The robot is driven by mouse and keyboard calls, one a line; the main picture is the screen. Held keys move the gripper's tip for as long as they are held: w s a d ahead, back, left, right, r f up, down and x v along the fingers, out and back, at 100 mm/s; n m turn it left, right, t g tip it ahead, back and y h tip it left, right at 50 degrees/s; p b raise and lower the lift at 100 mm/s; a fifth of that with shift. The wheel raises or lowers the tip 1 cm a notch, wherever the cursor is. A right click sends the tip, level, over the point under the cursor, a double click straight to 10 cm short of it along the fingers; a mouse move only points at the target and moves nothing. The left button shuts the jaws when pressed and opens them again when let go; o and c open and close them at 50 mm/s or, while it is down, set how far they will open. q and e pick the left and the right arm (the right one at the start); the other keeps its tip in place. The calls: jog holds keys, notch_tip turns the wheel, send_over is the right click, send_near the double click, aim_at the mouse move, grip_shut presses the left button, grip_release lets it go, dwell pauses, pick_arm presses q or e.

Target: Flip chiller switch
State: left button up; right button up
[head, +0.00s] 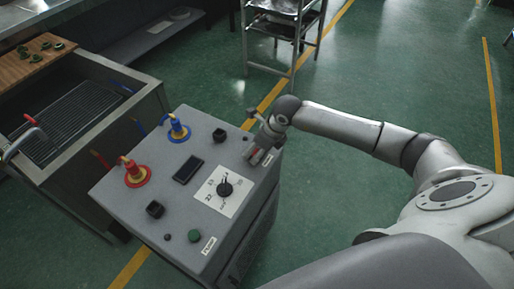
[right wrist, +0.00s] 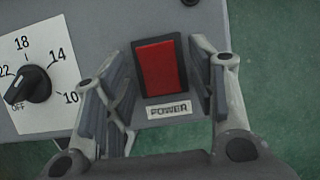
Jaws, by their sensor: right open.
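The chiller (head: 172,203) is a grey box with controls on its top panel. Its red power switch (right wrist: 160,68) sits in a black frame above a label (right wrist: 169,110) reading POWER in the right wrist view. My right gripper (head: 260,157) is over the panel's right edge in the head view and hides most of the switch there. In the right wrist view my right gripper (right wrist: 160,85) is open and empty, with its fingers on either side of the switch. I cannot tell whether the fingers touch the panel. My left gripper is not in view.
A black dial (head: 225,189) on a white scale is beside the switch; its pointer is near OFF. Red (head: 134,174) and blue (head: 179,131) hose fittings stand on the chiller. A sink (head: 150,92) is at left, a metal rack (head: 245,38) behind. The green floor at right is clear.

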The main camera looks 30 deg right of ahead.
jog(key=shift+c, duration=0.4)
jog(key=c, duration=0.9)
jog(key=shift+w+a+r+g+h, duration=0.1)
jog(key=shift+w+g+h, duration=0.15)
jog(key=shift+g, duration=0.2)
jog(key=shift+w+a+g+h, duration=0.1)
jog(key=shift+g+h, duration=0.25)
jog(key=shift+g, duration=0.1)
jog(key=shift+c, duration=0.2)
jog(key=shift+w+g+h, duration=0.1)
jog(key=shift+g+h, duration=0.4)
jog(key=shift+g, duration=0.5)
jog(key=o, duration=1)
